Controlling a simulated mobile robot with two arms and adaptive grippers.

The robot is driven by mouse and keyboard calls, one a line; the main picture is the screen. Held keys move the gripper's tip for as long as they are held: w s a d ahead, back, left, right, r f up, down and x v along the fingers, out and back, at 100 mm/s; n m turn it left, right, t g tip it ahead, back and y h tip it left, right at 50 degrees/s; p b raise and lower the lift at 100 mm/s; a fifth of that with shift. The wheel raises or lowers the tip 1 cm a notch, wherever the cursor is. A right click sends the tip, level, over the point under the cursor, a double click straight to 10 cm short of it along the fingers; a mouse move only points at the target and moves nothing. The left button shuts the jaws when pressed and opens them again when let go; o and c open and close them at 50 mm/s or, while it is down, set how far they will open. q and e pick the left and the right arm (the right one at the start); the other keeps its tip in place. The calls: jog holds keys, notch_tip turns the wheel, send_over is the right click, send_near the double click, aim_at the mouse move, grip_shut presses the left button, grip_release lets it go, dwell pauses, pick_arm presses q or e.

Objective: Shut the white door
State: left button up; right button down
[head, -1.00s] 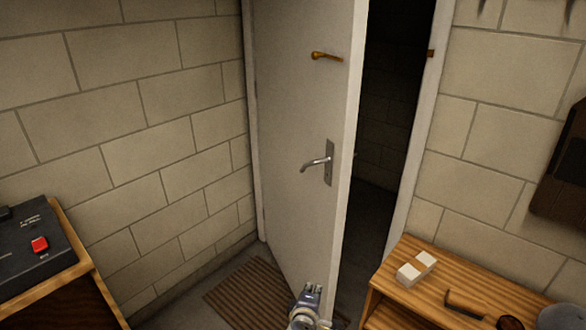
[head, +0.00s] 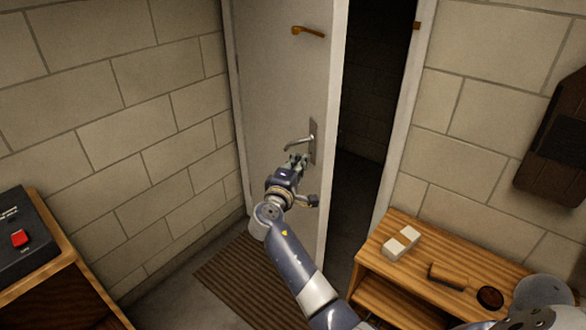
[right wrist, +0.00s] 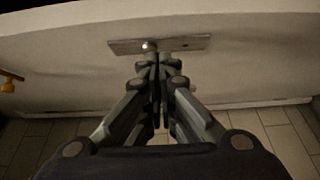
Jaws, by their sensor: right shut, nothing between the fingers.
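The white door (head: 275,85) stands ajar, with a dark gap between its right edge and the frame. It has a silver lever handle (head: 299,141) on a metal plate and a brass hook-like latch (head: 308,31) higher up. My right gripper (head: 298,160) is in front of the door, just below the lever. Its fingers are closed and empty. In the right wrist view the closed fingertips (right wrist: 158,62) point at the handle plate (right wrist: 190,42) on the white door face; whether they touch it I cannot tell. My left gripper is not in view.
A wooden shelf unit (head: 400,262) with white blocks (head: 401,242) and a brown tool stands to the right of the doorway. A bench with a black box (head: 22,238) and red button is at left. A ribbed mat (head: 232,278) lies before the door.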

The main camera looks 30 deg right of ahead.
aim_at(317, 146)
jog(key=shift+w+d+p, duration=0.15)
jog(key=shift+d+p, duration=0.65)
jog(key=shift+d, duration=1.45)
